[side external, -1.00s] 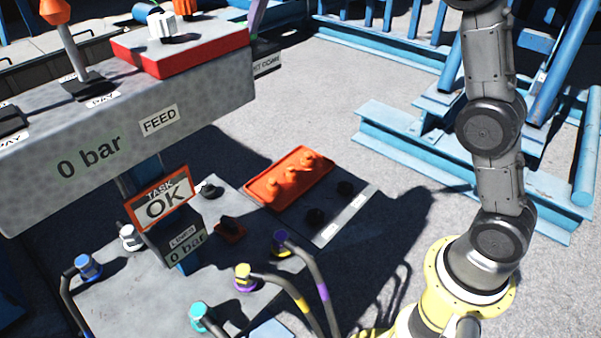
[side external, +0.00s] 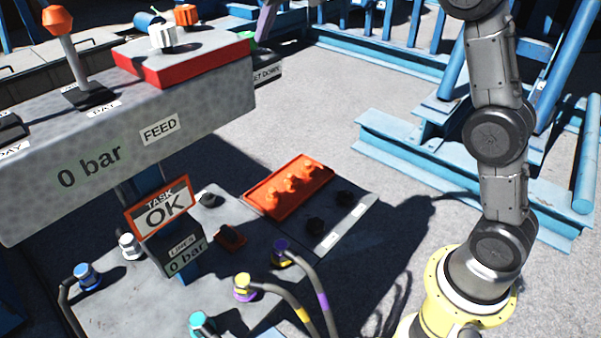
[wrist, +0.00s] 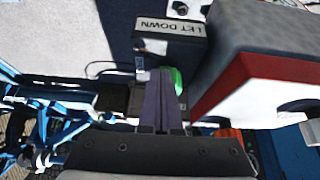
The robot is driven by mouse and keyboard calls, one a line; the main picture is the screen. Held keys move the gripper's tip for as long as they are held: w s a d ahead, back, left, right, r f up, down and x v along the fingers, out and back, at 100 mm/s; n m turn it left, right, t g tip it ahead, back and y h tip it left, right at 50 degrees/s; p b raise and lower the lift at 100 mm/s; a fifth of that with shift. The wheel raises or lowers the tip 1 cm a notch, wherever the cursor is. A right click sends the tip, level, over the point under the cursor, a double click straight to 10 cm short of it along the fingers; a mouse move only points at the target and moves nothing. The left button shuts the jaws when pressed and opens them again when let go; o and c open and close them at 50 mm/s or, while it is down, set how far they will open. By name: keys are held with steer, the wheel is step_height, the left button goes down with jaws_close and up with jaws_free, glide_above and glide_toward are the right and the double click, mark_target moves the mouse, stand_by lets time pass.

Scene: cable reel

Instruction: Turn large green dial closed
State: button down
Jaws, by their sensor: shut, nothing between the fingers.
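The large green dial shows only in part. In the wrist view its green rim (wrist: 178,82) sticks out to the right of the finger tips. In the side view a small green piece (side external: 248,36) shows behind the red-edged box. My gripper (wrist: 160,78) is shut and empty, its dark purple fingers held together. The fingers cover part of the dial; I cannot tell whether they touch it. In the side view a purple finger (side external: 266,20) shows at the top edge, close to the green piece. The dial's pointer is hidden.
A LET DOWN label plate (wrist: 168,30) is beyond the fingertips. The red-and-grey box (wrist: 250,85) is close on the fingers' right. In the side view, a white knob (side external: 163,36) and an orange-topped lever (side external: 68,50) stand on the console. Blue beams (side external: 450,170) lie at right.

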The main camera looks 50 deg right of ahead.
steer(key=shift+w+d, duration=0.1)
steer(key=shift+d, duration=0.1)
steer(key=shift+s, duration=0.2)
stand_by(0.4)
steer(key=shift+s+d, duration=0.1)
steer(key=shift+s, duration=0.1)
step_height(320, 180, up, 6)
stand_by(0.5)
steer(key=shift+w+a+f, duration=0.1)
steer(key=shift+a+f, duration=0.45)
steer(key=shift+f, duration=0.45)
steer(key=shift+s+a+f, duration=0.1)
steer(key=shift+a+f, duration=0.5)
steer(key=shift+f, duration=0.45)
steer(key=shift+w+a+f, duration=0.1)
steer(key=shift+a+f, duration=0.45)
steer(key=shift+f, duration=0.45)
steer(key=shift+w+d, duration=0.15)
steer(key=shift+w, duration=0.2)
